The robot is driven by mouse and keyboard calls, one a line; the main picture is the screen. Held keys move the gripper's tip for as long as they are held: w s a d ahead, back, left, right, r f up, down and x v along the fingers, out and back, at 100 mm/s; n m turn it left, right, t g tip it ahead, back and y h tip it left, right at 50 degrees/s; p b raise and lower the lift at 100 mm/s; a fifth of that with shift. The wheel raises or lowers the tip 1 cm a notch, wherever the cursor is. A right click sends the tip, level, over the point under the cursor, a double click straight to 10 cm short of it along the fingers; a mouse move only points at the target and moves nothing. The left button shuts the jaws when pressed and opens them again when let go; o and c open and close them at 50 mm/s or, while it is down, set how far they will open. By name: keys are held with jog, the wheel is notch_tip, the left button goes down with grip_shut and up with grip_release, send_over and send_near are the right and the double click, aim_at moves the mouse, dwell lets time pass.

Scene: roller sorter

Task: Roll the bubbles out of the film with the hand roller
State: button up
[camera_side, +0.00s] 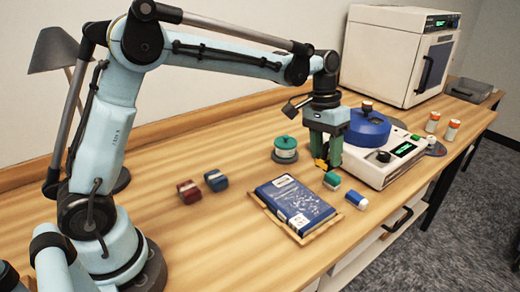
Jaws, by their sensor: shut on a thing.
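A blue printed panel (294,200), which looks like the film-covered piece, lies on a thin wooden board (267,212) on the bench. Pale specks show on its surface; I cannot tell whether they are bubbles or print. My gripper (324,160) points down beyond the panel's far right corner, close to the white machine. It is shut on a small yellow thing (320,163), mostly hidden by the dark green fingers. This may be the hand roller, but its shape is too small to make out. It appears apart from the panel.
A white machine (375,172) with a blue round top stands right of my gripper. Green-and-white (332,181) and blue-and-white (356,200) blocks lie near the panel.

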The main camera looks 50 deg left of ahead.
jog(key=s, duration=1)
jog(key=shift+d+f, duration=0.2)
jog(key=shift+f, duration=1.9)
jog(key=shift+d+f, duration=0.15)
jog(key=shift+f, duration=1.9)
jog(key=shift+w, duration=0.7)
jog(key=shift+c, duration=0.9)
jog(key=shift+w+f, duration=0.15)
jog(key=shift+w, duration=1.2)
jog(key=shift+w+f, duration=0.1)
jog(key=shift+w, duration=1.6)
jog(key=shift+s, duration=3.65)
jog(key=shift+s+a, duration=0.1)
jog(key=shift+a, duration=0.6)
jog(key=shift+w, duration=3.7)
jog(key=shift+s, duration=3.65)
notch_tip(320, 180, up, 8)
jog(key=shift+r, duration=0.2)
